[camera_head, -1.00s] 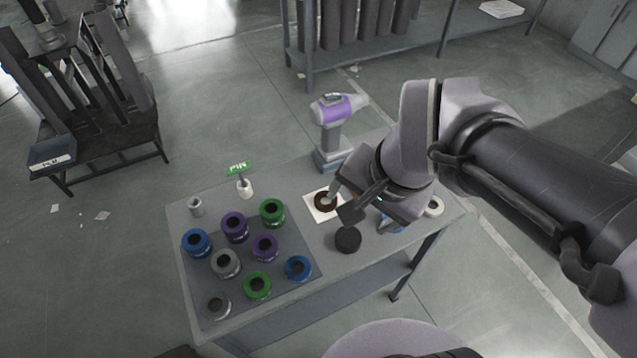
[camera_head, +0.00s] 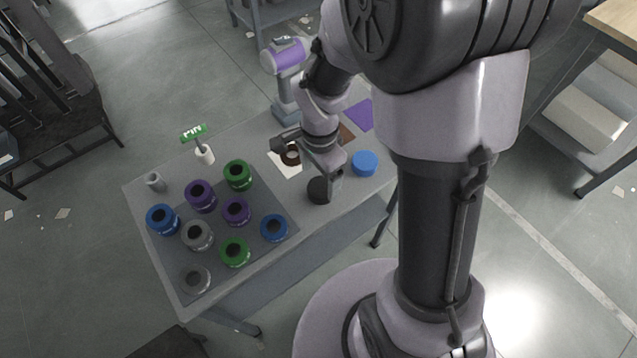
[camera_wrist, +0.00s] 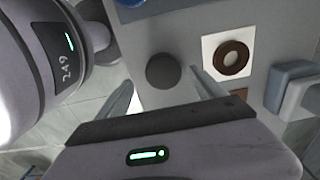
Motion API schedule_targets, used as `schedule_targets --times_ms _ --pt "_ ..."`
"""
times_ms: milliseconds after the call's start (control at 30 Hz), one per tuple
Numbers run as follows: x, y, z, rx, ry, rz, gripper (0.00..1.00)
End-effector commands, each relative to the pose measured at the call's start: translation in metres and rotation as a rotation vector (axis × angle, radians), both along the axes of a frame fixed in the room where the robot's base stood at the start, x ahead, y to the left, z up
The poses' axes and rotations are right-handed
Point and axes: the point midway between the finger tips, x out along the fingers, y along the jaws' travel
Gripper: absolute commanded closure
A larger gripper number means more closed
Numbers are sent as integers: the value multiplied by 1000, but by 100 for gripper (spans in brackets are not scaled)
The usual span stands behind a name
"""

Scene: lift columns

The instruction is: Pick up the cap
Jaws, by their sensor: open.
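A dark grey round cap (camera_head: 319,190) lies on the grey table, right of the mat with the rings. It also shows as a dark disc in the wrist view (camera_wrist: 163,71). My gripper (camera_head: 309,168) is open and low over the table close to the cap, with one finger partly covering it in the head view. In the wrist view the disc appears between my two spread fingers (camera_wrist: 162,84), past their tips. Nothing is held. Whether a finger touches the cap I cannot tell.
Several coloured rings stand on a dark mat (camera_head: 276,202) at the left. A brown ring (camera_wrist: 232,58) lies on a white square close by. A blue round piece (camera_head: 364,163) sits to the right. A purple-grey tool (camera_head: 285,57) stands upright behind my gripper.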

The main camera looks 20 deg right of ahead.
Motion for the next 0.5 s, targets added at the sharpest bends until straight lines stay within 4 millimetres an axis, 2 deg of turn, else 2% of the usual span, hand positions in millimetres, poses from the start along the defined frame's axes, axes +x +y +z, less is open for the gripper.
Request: schedule_targets --times_ms 167,367,500 --pt "2 -2 -17 0 0 0 21" --pt "7 -7 -57 0 2 0 21" --pt "7 -7 -60 0 -1 0 21"
